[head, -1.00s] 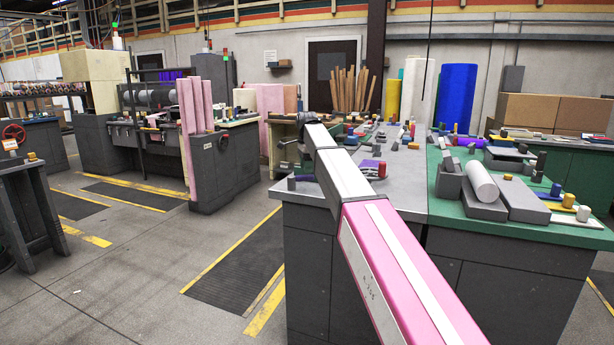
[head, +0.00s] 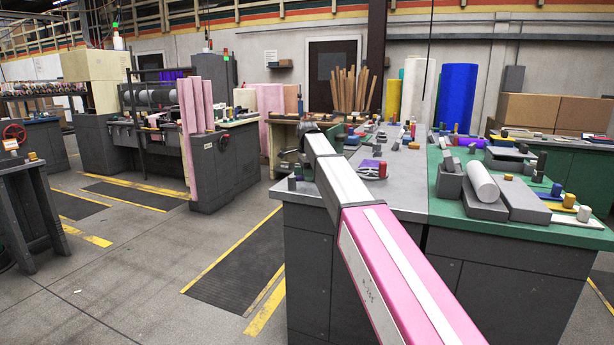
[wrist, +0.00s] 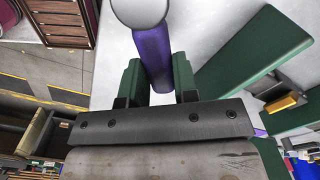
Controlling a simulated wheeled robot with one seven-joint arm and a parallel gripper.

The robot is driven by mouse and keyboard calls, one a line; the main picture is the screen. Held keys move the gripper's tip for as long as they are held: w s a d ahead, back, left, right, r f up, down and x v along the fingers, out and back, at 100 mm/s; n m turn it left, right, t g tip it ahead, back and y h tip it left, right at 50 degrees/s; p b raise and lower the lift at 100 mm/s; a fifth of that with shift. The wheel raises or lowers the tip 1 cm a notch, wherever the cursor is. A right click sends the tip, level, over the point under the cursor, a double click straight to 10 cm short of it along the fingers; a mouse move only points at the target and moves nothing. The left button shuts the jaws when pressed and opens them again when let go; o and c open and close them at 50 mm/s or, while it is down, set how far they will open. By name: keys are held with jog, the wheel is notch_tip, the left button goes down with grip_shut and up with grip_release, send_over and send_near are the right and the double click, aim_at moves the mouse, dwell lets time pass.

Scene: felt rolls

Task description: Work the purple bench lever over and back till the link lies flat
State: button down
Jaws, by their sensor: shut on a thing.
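In the wrist view the purple lever (wrist: 152,48) runs between the two green fingers of my gripper (wrist: 156,70). My gripper is shut on its shaft. A pale round knob (wrist: 138,10) caps the lever's end at the top edge of the picture. In the head view my arm reaches over the left part of the grey bench (head: 405,198) and covers the lever. I cannot make out the link in either view.
In the wrist view a green bar (wrist: 252,55) lies to the right of my gripper, with a yellow block (wrist: 282,103) near it. In the head view a purple and red piece (head: 372,168) sits right of my arm. Floor is open to the left.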

jog(key=shift+w+a+n, duration=0.35)
jog(key=shift+w+n, duration=0.35)
jog(key=shift+n, duration=0.5)
jog(key=shift+w+a+n, duration=0.15)
jog(key=shift+w+n, duration=0.05)
jog(key=shift+n, duration=0.4)
jog(key=shift+w+a+n, duration=0.15)
jog(key=shift+w+n, duration=0.05)
jog(key=shift+n, duration=0.4)
jog(key=c, duration=0.9)
grip_release()
notch_tip(320, 180, up, 11)
jog(key=shift+f, duration=0.1)
